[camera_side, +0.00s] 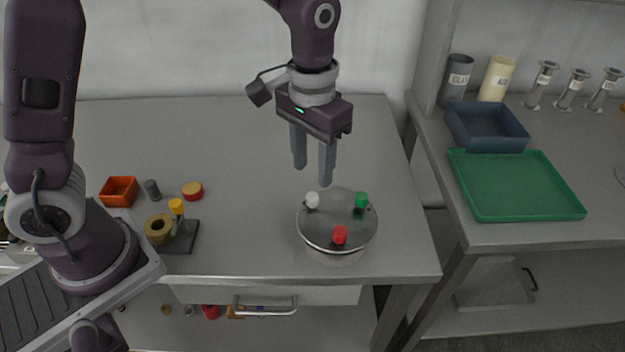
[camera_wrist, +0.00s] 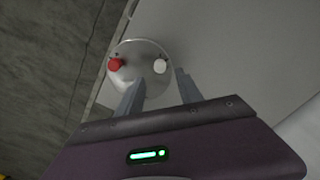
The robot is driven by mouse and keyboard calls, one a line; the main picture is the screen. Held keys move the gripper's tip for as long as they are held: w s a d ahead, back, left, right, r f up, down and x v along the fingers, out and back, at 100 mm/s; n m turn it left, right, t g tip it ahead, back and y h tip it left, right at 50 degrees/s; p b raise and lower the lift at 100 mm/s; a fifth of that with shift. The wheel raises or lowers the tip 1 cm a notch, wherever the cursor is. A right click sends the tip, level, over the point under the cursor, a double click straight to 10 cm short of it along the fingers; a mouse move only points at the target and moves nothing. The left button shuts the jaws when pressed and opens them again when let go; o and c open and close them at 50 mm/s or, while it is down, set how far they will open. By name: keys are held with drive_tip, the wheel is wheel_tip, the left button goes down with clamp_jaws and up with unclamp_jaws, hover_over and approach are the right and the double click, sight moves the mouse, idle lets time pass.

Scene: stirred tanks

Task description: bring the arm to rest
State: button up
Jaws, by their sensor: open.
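My gripper (camera_side: 313,180) is open and empty, its two grey fingers pointing down above the table (camera_side: 240,130). Below it, and a little toward the front, stands a round metal tank (camera_side: 325,225) with a lid. The lid carries a white cap (camera_side: 312,199), a green cap (camera_side: 361,200) and a red cap (camera_side: 340,234). In the wrist view, the fingers (camera_wrist: 159,85) show in front of the tank lid (camera_wrist: 138,60), with the red cap (camera_wrist: 115,64) and white cap (camera_wrist: 160,66) visible. The green cap cannot be made out there. The fingers touch nothing that I can see.
At the left of the table are an orange box (camera_side: 119,191), a grey cylinder (camera_side: 152,190), a red and yellow disc (camera_side: 192,190) and a tape dispenser (camera_side: 180,236). A side bench holds a green tray (camera_side: 515,185) and blue bin (camera_side: 486,128). The table's middle is clear.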

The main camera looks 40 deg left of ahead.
drive_tip(key=shift+r, duration=0.45)
drive_tip(key=s+a+r+t, duration=0.2)
drive_tip(key=s+a+r, duration=0.2)
drive_tip(key=s+r, duration=0.3)
drive_tip(key=s+a+r+t, duration=0.1)
drive_tip(key=s+a+r, duration=0.1)
drive_tip(key=s, duration=0.4)
drive_tip(key=s+a+r+t, duration=0.1)
drive_tip(key=s+a+t, duration=0.1)
drive_tip(key=s, duration=0.4)
drive_tip(key=shift+r+t, duration=0.3)
drive_tip(key=shift+r, duration=0.05)
